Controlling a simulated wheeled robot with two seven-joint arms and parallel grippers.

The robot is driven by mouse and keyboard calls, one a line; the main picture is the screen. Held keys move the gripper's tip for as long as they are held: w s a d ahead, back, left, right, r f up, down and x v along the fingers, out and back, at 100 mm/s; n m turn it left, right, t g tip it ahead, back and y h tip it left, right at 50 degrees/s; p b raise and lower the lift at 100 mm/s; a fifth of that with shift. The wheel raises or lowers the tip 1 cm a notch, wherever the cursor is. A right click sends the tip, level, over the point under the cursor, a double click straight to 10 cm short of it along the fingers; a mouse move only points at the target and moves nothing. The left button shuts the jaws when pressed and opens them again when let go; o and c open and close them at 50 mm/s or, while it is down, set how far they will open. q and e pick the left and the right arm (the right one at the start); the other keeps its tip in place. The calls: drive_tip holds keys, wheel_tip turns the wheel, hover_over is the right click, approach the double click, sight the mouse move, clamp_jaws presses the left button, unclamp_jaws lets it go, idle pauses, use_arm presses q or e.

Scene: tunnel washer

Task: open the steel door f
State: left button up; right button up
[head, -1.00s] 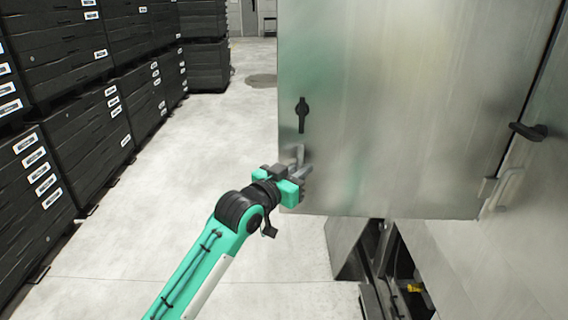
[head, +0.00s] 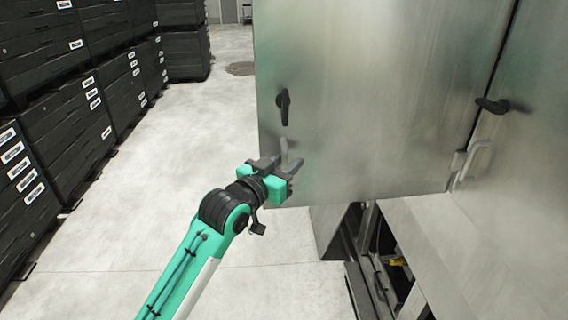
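The steel door (head: 350,110) is a large brushed-metal panel filling the upper middle of the head view. A black turn latch (head: 283,107) sits near its left edge, and a small grey pull handle (head: 285,149) is below that. My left gripper (head: 287,166), on a green and black arm, is at the pull handle near the door's lower left corner. Its fingers look apart, with the handle's lower part between or just behind them; contact is not clear. My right gripper is not in view.
To the right, a second steel panel (head: 535,150) carries a black latch (head: 493,105) and a grey bar handle (head: 472,162). Machine framework (head: 365,245) shows below the door. Black stacked crates (head: 60,130) line the left; the floor (head: 185,150) between is clear.

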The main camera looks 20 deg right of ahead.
use_arm(q)
drive_tip(key=shift+a+f, duration=0.1)
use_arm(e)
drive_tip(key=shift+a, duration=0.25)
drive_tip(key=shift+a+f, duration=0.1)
use_arm(q)
drive_tip(key=shift+s+a+f, duration=0.1)
drive_tip(key=shift+a, duration=0.2)
drive_tip(key=b+v, duration=0.5)
drive_tip(key=v, duration=0.8)
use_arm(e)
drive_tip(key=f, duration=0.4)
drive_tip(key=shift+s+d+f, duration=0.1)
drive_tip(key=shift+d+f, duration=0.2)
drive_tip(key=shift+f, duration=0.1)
use_arm(q)
drive_tip(key=shift+s, duration=0.1)
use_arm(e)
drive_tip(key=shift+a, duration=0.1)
